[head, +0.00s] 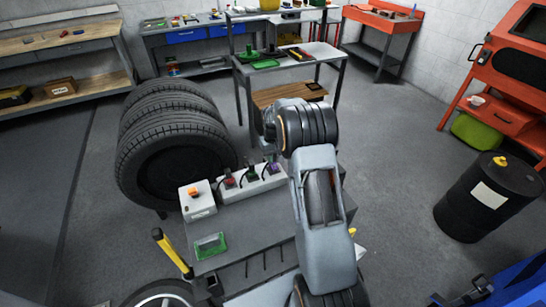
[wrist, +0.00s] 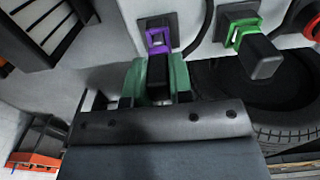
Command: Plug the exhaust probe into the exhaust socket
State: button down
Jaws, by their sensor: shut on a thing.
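A black plug with a purple frame (wrist: 157,40), which I take for the exhaust probe, is between the green-padded fingers of my gripper (wrist: 158,82). My gripper is shut on it. The purple frame is right in front of a dark socket plate (wrist: 170,22) on the pale housing. I cannot tell whether the probe is seated in it or just short of it. In the head view purple shows at the right end of the white socket box (head: 262,187). My arm hides the gripper's fingertips there.
Beside the purple one, a black plug with a green frame (wrist: 262,57) sits at the housing, with a red ring at the far right. A grey box with an orange button (head: 195,194) and a green tray (head: 209,245) share the bench. Large tyres (head: 170,145) stand behind.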

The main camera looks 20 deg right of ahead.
jog(key=shift+r, duration=0.2)
jog(key=shift+r+p, duration=1.25)
jog(key=shift+r, duration=0.7)
